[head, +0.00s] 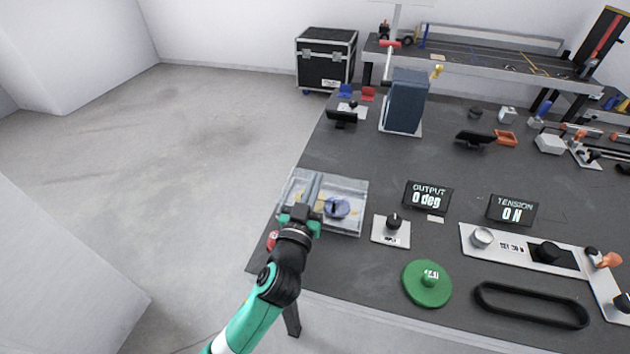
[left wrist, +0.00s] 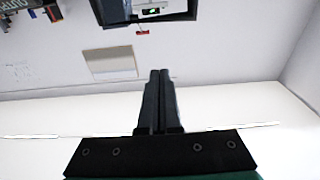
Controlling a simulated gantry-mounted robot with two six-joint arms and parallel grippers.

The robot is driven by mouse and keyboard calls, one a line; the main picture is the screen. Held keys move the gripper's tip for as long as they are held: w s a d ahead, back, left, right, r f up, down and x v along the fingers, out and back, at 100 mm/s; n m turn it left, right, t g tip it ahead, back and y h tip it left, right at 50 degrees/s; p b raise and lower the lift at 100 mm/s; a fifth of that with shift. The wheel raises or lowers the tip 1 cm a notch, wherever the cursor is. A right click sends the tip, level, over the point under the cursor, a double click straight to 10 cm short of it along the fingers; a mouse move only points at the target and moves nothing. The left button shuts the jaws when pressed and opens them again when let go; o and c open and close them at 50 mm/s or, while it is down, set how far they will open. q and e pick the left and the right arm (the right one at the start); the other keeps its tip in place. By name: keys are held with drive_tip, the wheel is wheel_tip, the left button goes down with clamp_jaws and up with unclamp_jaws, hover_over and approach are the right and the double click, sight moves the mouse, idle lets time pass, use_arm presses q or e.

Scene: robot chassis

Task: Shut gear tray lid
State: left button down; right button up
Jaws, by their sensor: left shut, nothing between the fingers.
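A grey gear tray (head: 352,222) sits near the left front edge of the dark workbench. A blue round part (head: 337,207) shows inside it, with something yellowish beside it. I cannot make out a separate lid clearly; my gripper covers part of the tray's left side. My left gripper (head: 314,180) is in front of or above the tray's left part in the head view; contact cannot be told. Its fingers (left wrist: 160,75) are together and empty in the left wrist view. My right gripper is not in view.
A small knob plate (head: 391,232) and a green disc (head: 427,285) lie right of the tray. A black belt (head: 531,305) lies near the front edge. A dark blue box (head: 405,101) stands farther back. Open floor (head: 190,130) lies left of the bench.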

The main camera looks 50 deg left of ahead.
use_arm(q)
drive_tip(key=s+d+f, duration=0.4)
drive_tip(key=s, duration=0.2)
drive_tip(key=shift+s+d+f+b, duration=0.25)
drive_tip(key=shift+s+f+b, duration=0.05)
drive_tip(key=shift+f+b, duration=0.15)
drive_tip(key=shift+r, duration=0.1)
